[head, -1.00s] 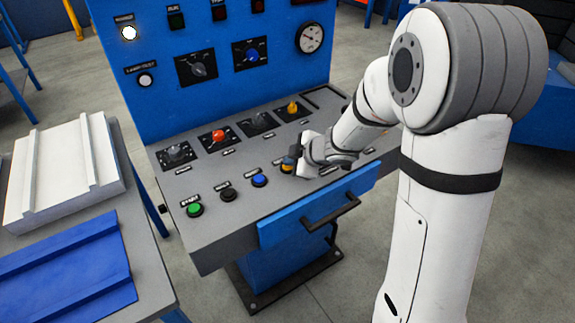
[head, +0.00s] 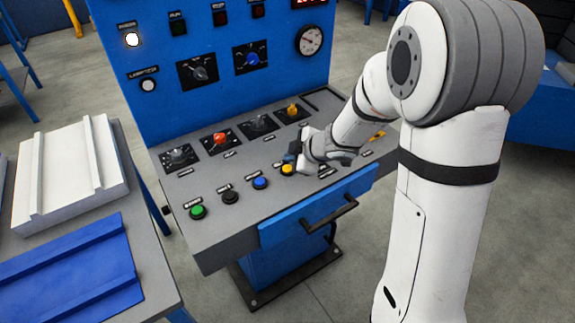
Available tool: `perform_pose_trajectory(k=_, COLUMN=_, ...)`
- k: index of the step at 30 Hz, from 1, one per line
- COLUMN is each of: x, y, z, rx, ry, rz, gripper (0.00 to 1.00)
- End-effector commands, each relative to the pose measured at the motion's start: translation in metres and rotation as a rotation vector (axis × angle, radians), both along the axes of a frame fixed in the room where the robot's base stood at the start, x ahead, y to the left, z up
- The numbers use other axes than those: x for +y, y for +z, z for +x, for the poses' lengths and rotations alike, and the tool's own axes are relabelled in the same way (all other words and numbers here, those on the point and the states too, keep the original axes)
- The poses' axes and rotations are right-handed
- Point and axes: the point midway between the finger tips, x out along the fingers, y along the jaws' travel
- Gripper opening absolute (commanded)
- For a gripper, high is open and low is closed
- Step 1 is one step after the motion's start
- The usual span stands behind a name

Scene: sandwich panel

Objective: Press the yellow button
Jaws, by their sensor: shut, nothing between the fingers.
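The yellow button (head: 287,169) is on the sloped grey desk of the blue control panel, at the right end of the visible front row, to the right of the blue button. My gripper (head: 291,158) is shut and empty, with its fingertips just behind and above the yellow button in the picture. The button's top now shows in front of the fingers. A small gap or light contact between them cannot be told. Part of the desk right of the button is hidden by my gripper and arm.
A blue button (head: 260,183), black button (head: 230,196) and green button (head: 198,212) run left along the row. Behind them are knobs, including a red one (head: 220,138) and a yellow one (head: 292,110). A drawer handle (head: 330,213) juts out in front.

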Motion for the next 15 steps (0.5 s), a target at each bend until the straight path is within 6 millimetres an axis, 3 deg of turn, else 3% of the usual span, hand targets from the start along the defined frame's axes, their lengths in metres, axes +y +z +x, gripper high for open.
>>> perform_pose_trajectory(k=1, x=0.0, y=0.011, z=0.0, rx=0.0, ry=0.0, rz=0.0, gripper=0.0)
perform_pose_trajectory(k=9, x=0.0, y=0.036, z=0.0, rx=0.001, ry=0.001, rz=0.0, gripper=0.0)
perform_pose_trajectory(k=15, x=0.0, y=0.042, z=0.0, rx=0.0, ry=0.0, rz=0.0, gripper=0.0)
